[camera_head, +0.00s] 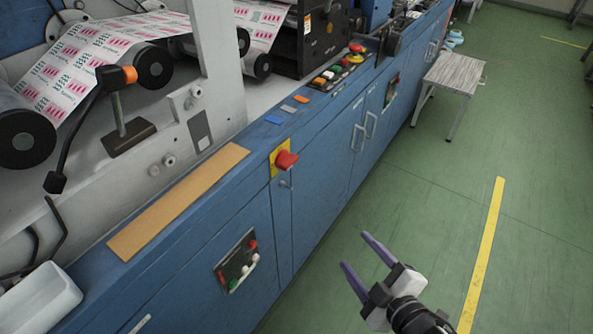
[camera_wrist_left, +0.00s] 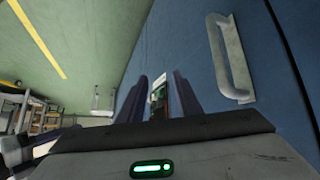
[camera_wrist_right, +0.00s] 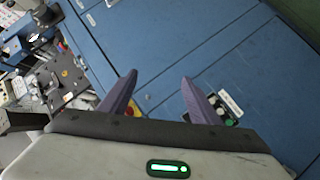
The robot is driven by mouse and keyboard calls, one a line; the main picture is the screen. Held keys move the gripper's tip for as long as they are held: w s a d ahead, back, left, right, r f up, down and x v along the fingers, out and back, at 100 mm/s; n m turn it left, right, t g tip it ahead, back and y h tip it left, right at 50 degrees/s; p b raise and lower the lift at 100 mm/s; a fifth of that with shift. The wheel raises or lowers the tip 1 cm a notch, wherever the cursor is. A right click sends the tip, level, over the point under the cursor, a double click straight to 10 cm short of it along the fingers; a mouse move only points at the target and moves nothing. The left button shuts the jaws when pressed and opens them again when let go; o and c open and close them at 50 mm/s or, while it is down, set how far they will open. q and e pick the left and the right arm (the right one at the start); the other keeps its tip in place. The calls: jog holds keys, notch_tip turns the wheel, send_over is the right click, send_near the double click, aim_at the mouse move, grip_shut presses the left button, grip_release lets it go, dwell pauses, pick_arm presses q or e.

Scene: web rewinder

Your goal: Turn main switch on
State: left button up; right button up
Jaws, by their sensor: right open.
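The main switch (camera_head: 286,160) is a red rotary knob on a yellow plate, at the top edge of the blue cabinet front in the head view. In the right wrist view, a red and yellow part (camera_wrist_right: 131,109) that looks like it is partly hidden behind the left finger. My right gripper (camera_head: 355,251) is open and empty, in front of the cabinet, below and right of the switch and apart from it. My left gripper (camera_wrist_left: 160,76) shows only in its wrist view, with a gap between its fingers and nothing held, near a blue cabinet door.
A button panel (camera_head: 237,262) is on the cabinet front below the switch. Door handles (camera_head: 371,124) stick out along the front. A console with coloured buttons (camera_head: 335,75) is on top. A small table (camera_head: 455,75) stands beyond. The green floor (camera_head: 420,210) is clear at right.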

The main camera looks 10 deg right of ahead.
aim_at(293, 163)
jog(key=w+a+r+n+y+b, duration=0.1)
jog(key=w+r+n+y+b, duration=0.2)
jog(key=n, duration=0.8)
jog(key=w+a+r+n+g+y, duration=0.1)
jog(key=w+r+n+y, duration=0.35)
jog(key=n, duration=0.65)
jog(key=w+a+r+n+y+b, duration=0.25)
jog(key=r+n, duration=0.25)
jog(key=n, duration=0.6)
jog(key=x, duration=0.3)
jog(key=p+x, duration=0.1)
jog(key=x, duration=0.5)
jog(key=shift+w+d+f+p, duration=0.1)
jog(key=shift+w+f+p, duration=0.15)
jog(key=shift+w, duration=0.35)
jog(key=shift+c, duration=0.2)
jog(key=c, duration=1)
